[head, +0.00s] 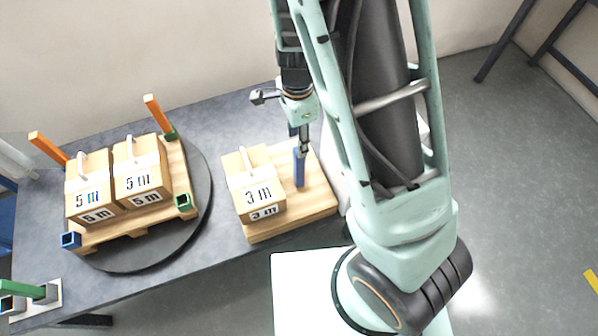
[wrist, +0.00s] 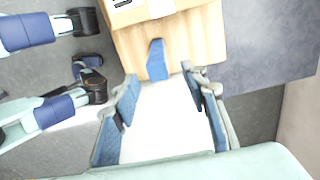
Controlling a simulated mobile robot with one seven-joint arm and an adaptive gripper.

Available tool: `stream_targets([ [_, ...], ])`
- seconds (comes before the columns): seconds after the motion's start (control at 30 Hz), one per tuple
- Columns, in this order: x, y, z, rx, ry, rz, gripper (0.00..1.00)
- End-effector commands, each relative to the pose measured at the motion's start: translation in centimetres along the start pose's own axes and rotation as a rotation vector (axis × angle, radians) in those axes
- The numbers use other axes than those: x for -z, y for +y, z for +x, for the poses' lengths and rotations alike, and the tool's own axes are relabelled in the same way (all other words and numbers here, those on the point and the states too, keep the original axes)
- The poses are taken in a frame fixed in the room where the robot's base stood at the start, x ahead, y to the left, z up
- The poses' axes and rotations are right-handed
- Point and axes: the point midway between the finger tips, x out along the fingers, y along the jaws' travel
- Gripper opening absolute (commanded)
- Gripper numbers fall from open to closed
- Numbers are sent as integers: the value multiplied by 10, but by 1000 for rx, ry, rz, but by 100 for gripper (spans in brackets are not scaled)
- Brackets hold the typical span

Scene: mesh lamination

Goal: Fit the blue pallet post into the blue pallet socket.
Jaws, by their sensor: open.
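The blue pallet post (head: 299,170) stands upright on the small wooden pallet at the centre, right of the 3 m box. In the wrist view the blue post (wrist: 157,62) shows just beyond the fingertips, roughly in line with the gap between them. My gripper (head: 303,146) is open above the post's upper end; whether the fingers flank its top I cannot tell. The gripper's fingers (wrist: 164,84) are spread in the wrist view with nothing between them. The blue pallet socket (head: 71,240) is at the near left corner of the left pallet, and its opening looks empty.
The left pallet (head: 130,222) lies on a dark round turntable (head: 205,190) with two 5 m boxes (head: 140,172), orange posts (head: 48,149) and green sockets (head: 183,202). The 3 m box (head: 255,185) stands beside the blue post.

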Motion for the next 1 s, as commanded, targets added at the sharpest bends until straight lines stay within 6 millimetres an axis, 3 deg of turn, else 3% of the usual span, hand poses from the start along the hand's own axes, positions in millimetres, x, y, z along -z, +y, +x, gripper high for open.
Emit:
stream_targets([
  [0.3,2,5,45,-3,1,0,41],
  [0.63,2,4,50,0,0,-1,41],
  [1.0,2,4,50,0,0,-1,0],
])
